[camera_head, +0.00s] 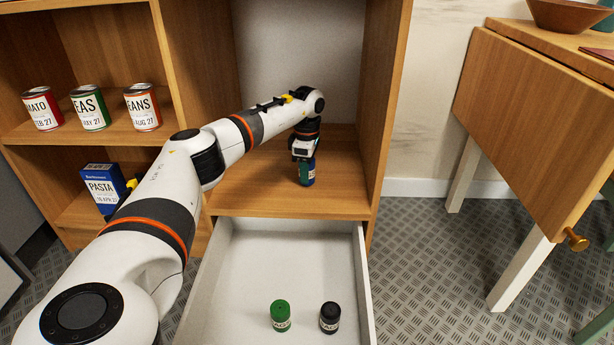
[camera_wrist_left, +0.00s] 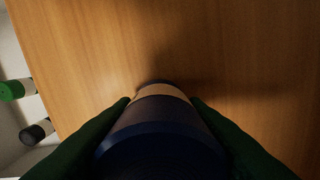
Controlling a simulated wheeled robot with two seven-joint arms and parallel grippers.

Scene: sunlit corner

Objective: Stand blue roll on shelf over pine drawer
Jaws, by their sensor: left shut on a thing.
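The blue roll (camera_head: 307,173) with a pale label is upright at the shelf (camera_head: 260,195) over the open pine drawer (camera_head: 220,270). My left gripper (camera_head: 306,162) reaches down from above and is shut on the roll. In the left wrist view the dark blue roll (camera_wrist_left: 160,135) sits between the two dark green fingers, with the wooden shelf board (camera_wrist_left: 130,45) beyond it. The roll's lower end is at or just above the board; I cannot tell whether it touches. My right gripper is not in view.
A green roll (camera_head: 281,315) and a black roll (camera_head: 329,317) stand in the drawer. Several cans (camera_head: 89,107) and a blue pasta box (camera_head: 104,187) occupy shelves at the left. Cabinet side panels flank the shelf; a wooden table (camera_head: 535,120) is at the right.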

